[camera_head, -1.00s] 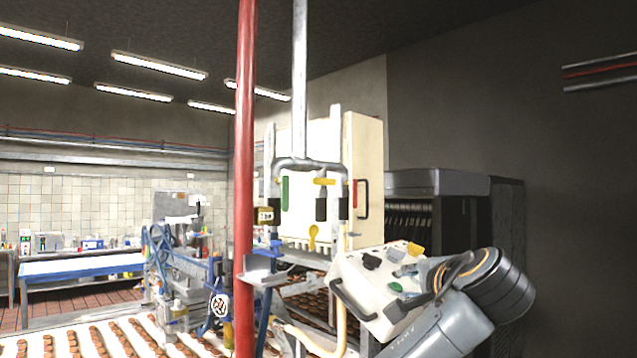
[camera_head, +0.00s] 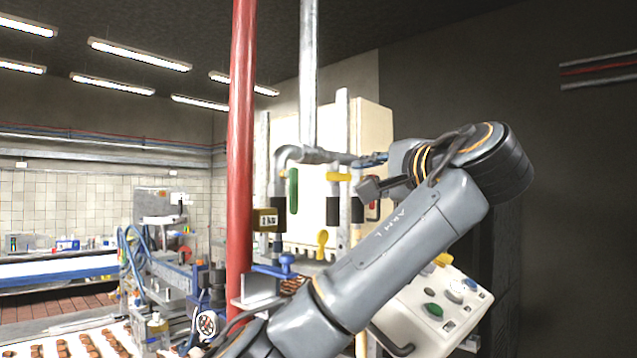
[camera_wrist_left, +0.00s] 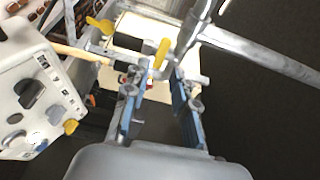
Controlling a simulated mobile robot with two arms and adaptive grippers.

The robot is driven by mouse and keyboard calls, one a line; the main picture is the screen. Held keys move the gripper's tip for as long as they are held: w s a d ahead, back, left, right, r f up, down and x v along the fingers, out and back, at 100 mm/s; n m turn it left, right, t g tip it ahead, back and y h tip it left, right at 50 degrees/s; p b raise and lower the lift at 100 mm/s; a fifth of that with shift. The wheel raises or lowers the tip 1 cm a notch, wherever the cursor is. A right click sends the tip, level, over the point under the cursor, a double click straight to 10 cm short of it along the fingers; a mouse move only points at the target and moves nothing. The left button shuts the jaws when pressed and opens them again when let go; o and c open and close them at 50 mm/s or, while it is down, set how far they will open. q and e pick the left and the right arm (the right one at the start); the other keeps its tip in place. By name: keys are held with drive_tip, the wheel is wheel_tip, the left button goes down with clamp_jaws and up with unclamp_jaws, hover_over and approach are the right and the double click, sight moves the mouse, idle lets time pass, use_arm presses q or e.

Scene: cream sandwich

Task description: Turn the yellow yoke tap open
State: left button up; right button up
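A yellow bar-shaped tap handle (camera_head: 338,177) sits across the top of a dark-sleeved valve below the grey pipe. In the left wrist view the yellow handle (camera_wrist_left: 161,53) shows just beyond and between the fingertips. A second, rounded yellow handle (camera_head: 322,240) hangs lower; it also shows in the left wrist view (camera_wrist_left: 100,25). My left gripper (camera_head: 372,174) points left, just right of the bar handle. In the left wrist view my left gripper (camera_wrist_left: 158,82) is open, its blue-sided fingers apart with nothing between them. My right gripper is not in view.
A green handle (camera_head: 294,190) is on the left pipe branch. A red pipe (camera_head: 240,150) and a grey pipe (camera_head: 309,75) rise vertically. A white control panel (camera_head: 436,308) lies below my arm. A cream cabinet (camera_head: 372,125) stands behind the pipes.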

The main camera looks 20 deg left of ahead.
sight(333, 177)
use_arm(q)
drive_tip(key=p+x, duration=0.2)
drive_tip(key=x, duration=0.1)
drive_tip(key=p+x, duration=0.2)
drive_tip(key=r+p+x, duration=0.1)
drive_tip(key=x, duration=0.2)
drive_tip(key=shift+w+a+p, duration=0.2)
drive_tip(key=shift+a+p, duration=0.1)
drive_tip(key=shift+p, duration=0.1)
drive_tip(key=p+x, duration=0.1)
drive_tip(key=x, duration=0.2)
drive_tip(key=shift+w+p, duration=0.1)
drive_tip(key=shift+p, duration=0.2)
drive_tip(key=shift+w+a+f, duration=0.1)
drive_tip(key=shift+f, duration=0.05)
clamp_jaws()
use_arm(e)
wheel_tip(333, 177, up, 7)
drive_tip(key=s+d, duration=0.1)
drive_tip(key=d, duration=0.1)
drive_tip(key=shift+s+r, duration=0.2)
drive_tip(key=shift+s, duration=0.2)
